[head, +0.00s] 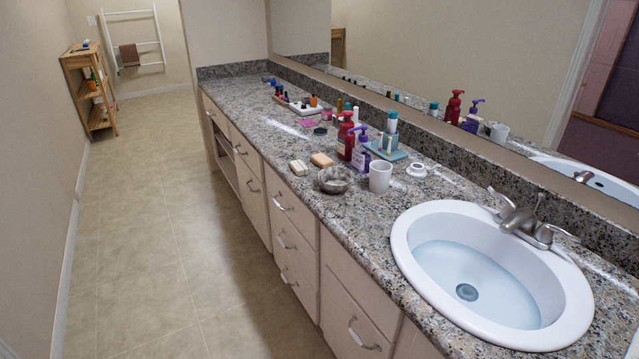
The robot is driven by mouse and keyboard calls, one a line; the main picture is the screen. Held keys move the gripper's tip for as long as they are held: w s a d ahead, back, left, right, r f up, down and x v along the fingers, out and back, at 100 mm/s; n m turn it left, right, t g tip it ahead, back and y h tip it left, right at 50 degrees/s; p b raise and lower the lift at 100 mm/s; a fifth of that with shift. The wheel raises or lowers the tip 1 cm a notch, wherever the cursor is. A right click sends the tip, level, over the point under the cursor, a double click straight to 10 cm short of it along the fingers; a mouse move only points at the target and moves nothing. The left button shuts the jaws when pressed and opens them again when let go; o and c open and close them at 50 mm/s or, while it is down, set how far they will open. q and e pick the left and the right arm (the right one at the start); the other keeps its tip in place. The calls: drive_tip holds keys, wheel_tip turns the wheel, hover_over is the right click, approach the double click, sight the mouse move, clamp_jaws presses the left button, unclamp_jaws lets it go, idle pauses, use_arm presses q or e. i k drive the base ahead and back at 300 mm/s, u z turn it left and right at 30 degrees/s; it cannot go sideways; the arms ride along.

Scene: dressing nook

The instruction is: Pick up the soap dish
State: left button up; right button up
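A round, shallow grey dish (335,180), which looks like the soap dish, stands on the granite counter (375,225) near its front edge, left of the sink. Its inside looks empty. A pale soap bar (299,168) and an orange-tan soap bar (321,160) lie on the counter just behind and left of it. A white cup (380,176) stands close on its right. Neither of my grippers shows in the head view.
A red pump bottle (346,137) and a purple-topped pump bottle (361,150) stand behind the dish. A blue tray (399,155) holds bottles. A white sink (405,245) is at right. A wooden shelf (75,65) stands far left. The floor (150,230) is clear.

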sight(333, 181)
drive_tip(key=u, duration=1.25)
drive_tip(key=i, duration=2.55)
drive_tip(key=z, duration=0.4)
